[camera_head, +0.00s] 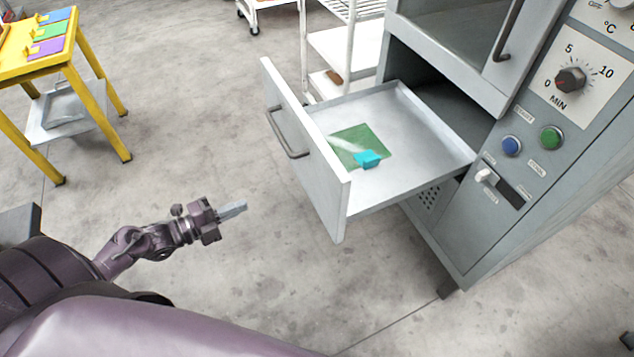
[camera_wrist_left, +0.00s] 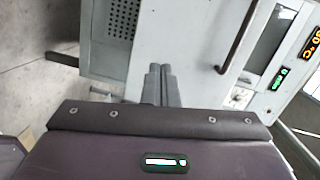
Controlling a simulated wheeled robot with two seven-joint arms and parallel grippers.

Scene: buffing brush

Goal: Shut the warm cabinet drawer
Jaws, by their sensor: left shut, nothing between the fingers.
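The warm cabinet (camera_head: 480,220) stands at the right of the head view. Its lower drawer (camera_head: 425,120) is pulled far out toward the left, with a grey handle (camera_head: 287,135) on its front panel (camera_head: 322,170). In the drawer lie a green sheet (camera_head: 360,140) and a cyan object (camera_head: 367,159). My left gripper (camera_head: 240,207) is shut and empty, left of the drawer front and apart from it in the head view. In the left wrist view its shut fingers (camera_wrist_left: 158,85) point at the grey cabinet front. My right gripper is not in view.
A yellow table (camera_head: 45,65) with coloured pads stands at the far left. A white rack (camera_head: 335,45) stands behind the drawer. The cabinet's control panel has a dial (camera_head: 570,80), a blue button (camera_head: 511,146) and a green button (camera_head: 550,138). The floor around my left gripper is clear.

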